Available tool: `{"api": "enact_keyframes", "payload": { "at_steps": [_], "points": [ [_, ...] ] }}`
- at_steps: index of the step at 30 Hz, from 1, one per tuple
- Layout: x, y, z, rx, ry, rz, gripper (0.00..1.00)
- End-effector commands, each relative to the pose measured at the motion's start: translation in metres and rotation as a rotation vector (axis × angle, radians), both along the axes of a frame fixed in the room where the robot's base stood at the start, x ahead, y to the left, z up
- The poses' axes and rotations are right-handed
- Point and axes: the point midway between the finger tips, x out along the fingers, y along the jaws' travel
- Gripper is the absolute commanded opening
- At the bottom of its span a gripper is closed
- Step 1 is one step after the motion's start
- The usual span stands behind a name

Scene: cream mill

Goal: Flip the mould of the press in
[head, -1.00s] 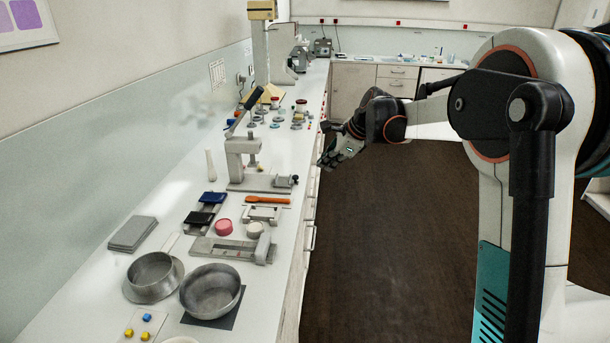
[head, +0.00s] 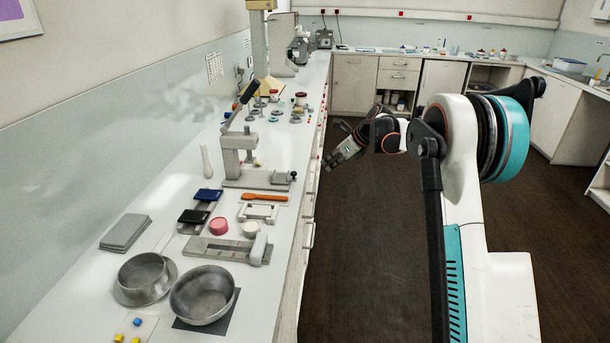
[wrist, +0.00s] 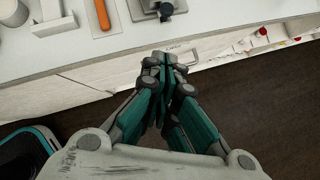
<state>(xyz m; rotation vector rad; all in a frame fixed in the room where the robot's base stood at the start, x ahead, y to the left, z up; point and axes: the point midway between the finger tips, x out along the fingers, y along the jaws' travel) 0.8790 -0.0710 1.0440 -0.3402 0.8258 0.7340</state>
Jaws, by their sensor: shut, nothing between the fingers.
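The press (head: 237,158) stands on the left bench in the head view. It has a grey base plate, an upright frame and a lever with a black handle tilted up to the right. A small black knob (head: 293,175) sits at the right end of its base, near the bench edge. I cannot make out the mould clearly. My gripper (head: 332,164) hangs over the floor to the right of the bench, apart from the press. In the wrist view my gripper (wrist: 168,62) is shut and empty, with part of the press base (wrist: 150,9) beyond its fingertips.
Nearer on the bench are an orange-handled tool (head: 265,197), a pink round piece (head: 218,226), a pan (head: 143,278) and a bowl (head: 203,294). Several small jars and rings stand behind the press. The dark floor (head: 350,270) right of the bench is clear.

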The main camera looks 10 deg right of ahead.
Motion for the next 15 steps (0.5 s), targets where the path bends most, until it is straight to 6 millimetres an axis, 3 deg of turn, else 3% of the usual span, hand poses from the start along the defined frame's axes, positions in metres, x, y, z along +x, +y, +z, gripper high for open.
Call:
{"api": "enact_keyframes", "payload": {
  "at_steps": [7, 15],
  "points": [
    [0.007, 0.007, -0.012, 0.0, 0.0, 0.001, 0.0],
    [0.029, 0.03, -0.052, 0.0, 0.0, 0.002, 0.0]
  ]
}}
